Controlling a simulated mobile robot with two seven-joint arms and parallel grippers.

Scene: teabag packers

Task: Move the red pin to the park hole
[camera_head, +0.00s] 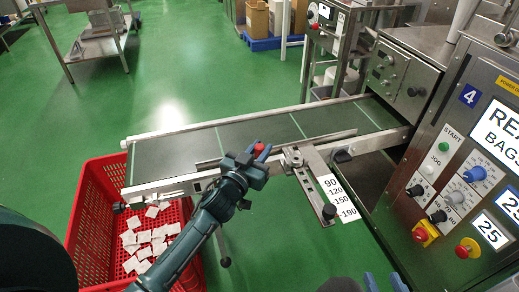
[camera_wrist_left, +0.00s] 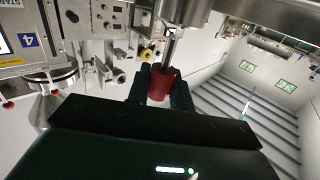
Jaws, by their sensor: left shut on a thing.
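The red pin (camera_head: 259,147) has its red head between the fingertips of my left gripper (camera_head: 257,152), which is shut on it beside the near edge of the conveyor. In the left wrist view the red head (camera_wrist_left: 160,83) sits between the dark fingers, and a metal shank (camera_wrist_left: 169,47) runs from it toward a metal part. I cannot tell whether the shank is inside a hole. A slotted metal bracket (camera_head: 311,181) with a scale plate (camera_head: 338,197) lies just right of the gripper. I cannot make out the park hole.
The conveyor (camera_head: 240,136) runs from the machine leftward. A red crate (camera_head: 92,240) with several white teabags stands below its left end. The machine's control panel (camera_head: 450,190) with knobs and red buttons stands at right.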

